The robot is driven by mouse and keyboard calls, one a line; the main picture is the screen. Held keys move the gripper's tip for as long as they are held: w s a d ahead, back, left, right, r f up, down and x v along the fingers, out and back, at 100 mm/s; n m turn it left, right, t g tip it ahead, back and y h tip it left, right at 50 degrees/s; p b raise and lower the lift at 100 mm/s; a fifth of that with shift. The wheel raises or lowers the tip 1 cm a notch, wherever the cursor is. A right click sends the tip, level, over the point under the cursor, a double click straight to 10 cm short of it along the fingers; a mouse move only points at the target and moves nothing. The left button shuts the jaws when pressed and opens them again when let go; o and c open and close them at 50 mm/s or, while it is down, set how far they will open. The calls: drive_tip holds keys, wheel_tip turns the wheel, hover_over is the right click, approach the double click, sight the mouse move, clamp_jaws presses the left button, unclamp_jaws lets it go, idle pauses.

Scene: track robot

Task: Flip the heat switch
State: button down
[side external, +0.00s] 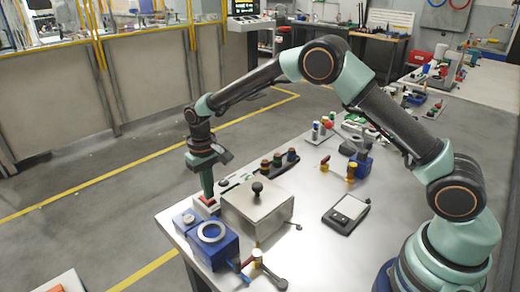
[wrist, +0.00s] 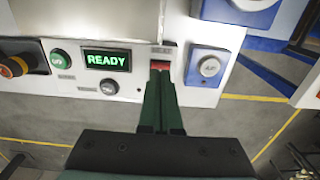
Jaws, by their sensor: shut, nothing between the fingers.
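The heat switch, a small red rocker (wrist: 160,65), sits in a dark recess at the right end of a white control panel. A label above it is too small to read surely. In the side external view my gripper (side external: 208,194) points straight down onto the switch. Whether the tips touch it I cannot tell.
The panel also carries a lit READY display (wrist: 107,60), a green button (wrist: 61,58) and a round knob (wrist: 109,87). A blue box with a white ring (side external: 212,232) and a metal box with a black knob (side external: 258,208) stand close by.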

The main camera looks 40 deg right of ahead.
drive_tip(key=shift+f, duration=0.45)
idle(0.3)
drive_tip(key=shift+r, duration=3.55)
drive_tip(key=shift+r, duration=0.1)
drive_tip(key=s+d+r+t, duration=0.1)
drive_tip(key=s+d+r, duration=0.35)
drive_tip(key=r, duration=0.25)
drive_tip(key=s+d+r+t, duration=0.2)
drive_tip(key=s+d+r, duration=0.1)
drive_tip(key=s+r, duration=0.25)
drive_tip(key=s+d+r+t, duration=0.1)
drive_tip(key=s+d, duration=0.3)
drive_tip(key=s, duration=0.8)
drive_tip(key=shift+d+r+t, duration=0.15)
drive_tip(key=shift+d+t, duration=0.2)
drive_tip(key=shift+t, duration=0.45)
